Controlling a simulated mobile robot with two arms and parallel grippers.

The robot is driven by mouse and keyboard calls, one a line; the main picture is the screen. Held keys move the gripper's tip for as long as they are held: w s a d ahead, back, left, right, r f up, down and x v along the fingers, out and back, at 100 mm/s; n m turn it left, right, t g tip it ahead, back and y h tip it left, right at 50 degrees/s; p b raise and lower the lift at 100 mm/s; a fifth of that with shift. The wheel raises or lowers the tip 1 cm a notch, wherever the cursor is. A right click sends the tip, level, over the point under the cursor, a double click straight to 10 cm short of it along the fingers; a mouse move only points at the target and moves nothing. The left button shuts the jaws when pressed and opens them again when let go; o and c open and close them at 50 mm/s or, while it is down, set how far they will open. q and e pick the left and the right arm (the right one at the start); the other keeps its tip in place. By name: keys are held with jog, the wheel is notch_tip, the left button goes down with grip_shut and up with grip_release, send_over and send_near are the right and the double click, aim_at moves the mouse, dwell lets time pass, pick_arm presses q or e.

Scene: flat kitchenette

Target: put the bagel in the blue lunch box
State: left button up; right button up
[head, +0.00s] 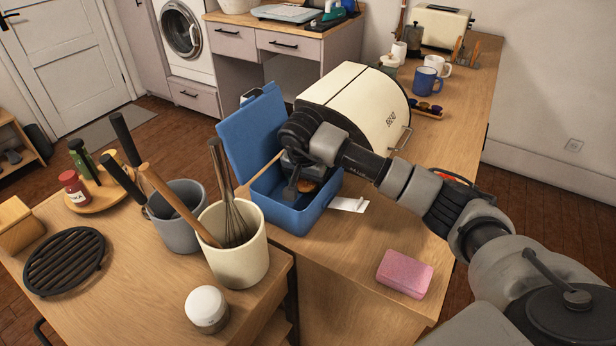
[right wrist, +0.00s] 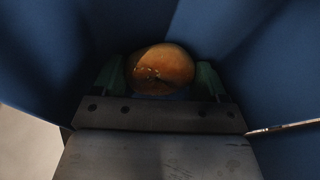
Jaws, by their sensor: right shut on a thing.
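The blue lunch box (head: 312,211) stands open on the wooden counter, its lid (head: 252,128) raised at the back left. My right gripper (head: 297,187) reaches down inside it. My right gripper is shut on the bagel. I cannot tell whether the bagel touches the box floor. My left gripper is not in view.
A cream bread bin (head: 350,100) stands right behind the box. A cream utensil crock (head: 236,262) with a whisk and a grey pot (head: 178,238) stand to the left. A pink sponge (head: 404,273) lies at the right front. A thin stick (head: 262,168) crosses the box's left rim.

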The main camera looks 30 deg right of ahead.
jog(key=shift+f, duration=0.1)
jog(key=o, duration=0.3)
jog(key=shift+r, duration=0.55)
jog(key=b+v, duration=0.1)
jog(key=v, duration=1)
jog(key=shift+s, duration=0.15)
jog(key=shift+a+r, duration=0.1)
